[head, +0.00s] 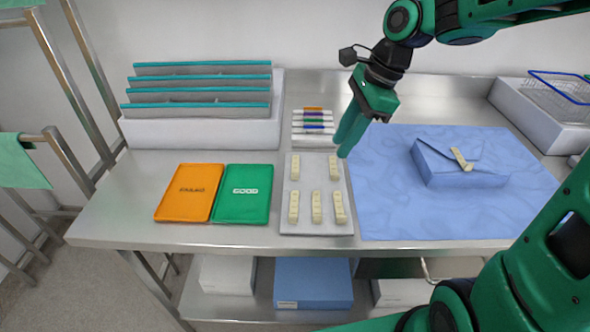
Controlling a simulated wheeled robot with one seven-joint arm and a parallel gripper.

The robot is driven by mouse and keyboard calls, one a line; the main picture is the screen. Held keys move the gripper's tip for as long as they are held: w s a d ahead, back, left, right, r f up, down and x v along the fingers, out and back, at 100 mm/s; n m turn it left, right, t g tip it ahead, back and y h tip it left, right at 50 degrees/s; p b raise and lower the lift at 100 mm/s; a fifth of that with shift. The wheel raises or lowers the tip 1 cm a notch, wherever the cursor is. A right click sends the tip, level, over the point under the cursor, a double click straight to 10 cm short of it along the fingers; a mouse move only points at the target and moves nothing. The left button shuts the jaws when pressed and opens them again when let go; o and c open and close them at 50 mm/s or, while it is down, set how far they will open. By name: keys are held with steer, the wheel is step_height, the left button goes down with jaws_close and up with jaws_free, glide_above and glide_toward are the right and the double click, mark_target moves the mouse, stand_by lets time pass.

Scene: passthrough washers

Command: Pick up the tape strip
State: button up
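Several short cream tape strips lie on a pale tray (305,228) at the middle of the table. The back row has a left strip (294,167) and a right strip (334,167), with a bare gap between them. The front row has a left strip (293,207), a middle strip (316,207) and a right strip (339,207). Another cream strip (461,158) lies on the blue wrapped package (455,178). My gripper (346,146) points down above the tray's back right. Its fingers overlap in this view, so their opening is hidden; no held object shows.
A blue cloth (385,220) lies under the package. An orange panel (188,193) and a green panel (242,194) lie left of the tray. Coloured strips (312,120) sit behind it. A divided rack (200,130) stands back left, a wire basket (560,100) back right.

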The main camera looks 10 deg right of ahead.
steer(key=w+a+m, duration=0.1)
steer(key=a+m, duration=0.1)
steer(key=a, duration=0.2)
glide_toward(301, 179)
steer(key=shift+w+f+y, duration=0.3)
steer(key=shift+f+y, duration=0.1)
steer(key=shift+f, duration=0.2)
steer(key=shift+a+r+x, duration=0.1)
steer(key=shift+a+x, duration=0.1)
steer(key=shift+x, duration=0.7)
steer(key=shift+a+r+x, duration=0.1)
steer(key=shift+a+x, duration=0.05)
steer(key=shift+x, duration=0.7)
steer(key=shift+a+x, duration=0.2)
steer(key=shift+x, duration=0.7)
steer(key=shift+s, duration=0.1)
jaws_close()
